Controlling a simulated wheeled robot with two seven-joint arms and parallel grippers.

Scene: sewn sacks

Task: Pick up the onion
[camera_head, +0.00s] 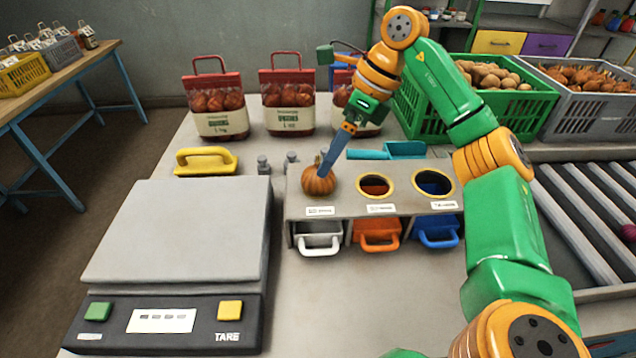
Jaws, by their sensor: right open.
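The onion (318,181), round, orange-brown and ribbed with a short stem, sits over the left opening of a grey stand (344,206). My right gripper (329,164) comes down from above, its blue finger slanting to the onion's upper right side. The fingertip overlaps the onion's edge in the picture; I cannot tell whether it touches. The gripper is open and holds nothing, and its other finger is hard to make out. My left gripper is not in view.
The stand has two more round openings and white, orange and blue handled bins (437,231) below. A scale (178,235) is at left, with a yellow-handled tool (206,161) behind. Red-topped onion sacks (288,102) stand behind. Crates (474,92) and a roller conveyor (590,220) are right.

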